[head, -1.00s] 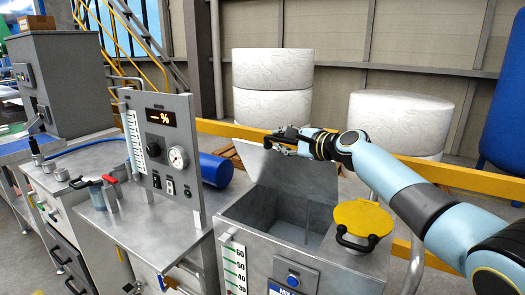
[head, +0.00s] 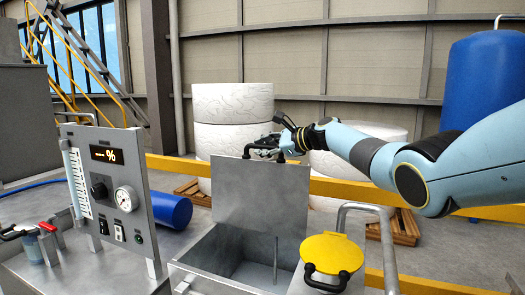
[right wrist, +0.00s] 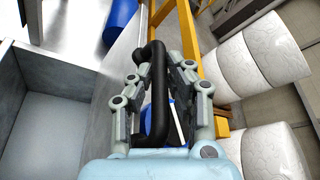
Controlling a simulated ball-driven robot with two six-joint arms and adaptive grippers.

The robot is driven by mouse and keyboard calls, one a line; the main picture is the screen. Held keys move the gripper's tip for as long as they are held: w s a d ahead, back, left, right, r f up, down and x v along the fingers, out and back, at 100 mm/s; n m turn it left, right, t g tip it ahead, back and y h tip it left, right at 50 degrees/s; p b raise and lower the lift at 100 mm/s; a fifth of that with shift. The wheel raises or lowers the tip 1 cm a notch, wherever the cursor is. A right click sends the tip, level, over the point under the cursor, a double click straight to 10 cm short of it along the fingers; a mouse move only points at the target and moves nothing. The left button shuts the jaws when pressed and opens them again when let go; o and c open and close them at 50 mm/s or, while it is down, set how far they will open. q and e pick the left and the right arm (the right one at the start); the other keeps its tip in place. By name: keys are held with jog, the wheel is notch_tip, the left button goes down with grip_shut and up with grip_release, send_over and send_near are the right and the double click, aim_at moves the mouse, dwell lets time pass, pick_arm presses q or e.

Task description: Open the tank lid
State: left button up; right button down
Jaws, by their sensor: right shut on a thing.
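The tank lid (head: 260,188) is a grey metal plate standing nearly upright at the back edge of the open tank (head: 215,262) in the head view. The tank's grey inside shows, with a thin upright rod in it. My right gripper (head: 270,148) is at the top of the lid, shut on its black handle (right wrist: 157,85). In the right wrist view the fingers of the right gripper (right wrist: 165,88) lie on both sides of the handle bar, and the tank inside (right wrist: 40,120) shows at the left. My left gripper is not in view.
A yellow round cap with a black handle (head: 331,252) sits right of the tank opening. A metal rail (head: 386,240) stands beside it. A control panel (head: 110,190) stands at the left. A yellow barrier (head: 320,188) and white rolls (head: 233,110) are behind the lid.

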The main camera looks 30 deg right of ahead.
jog(key=shift+r, duration=0.1)
jog(key=c, duration=1.3)
grip_release()
jog(key=shift+s+d, duration=0.1)
jog(key=shift+s, duration=0.05)
jog(key=v, duration=1.1)
jog(key=shift+s+r, duration=0.2)
jog(key=shift+s, duration=0.1)
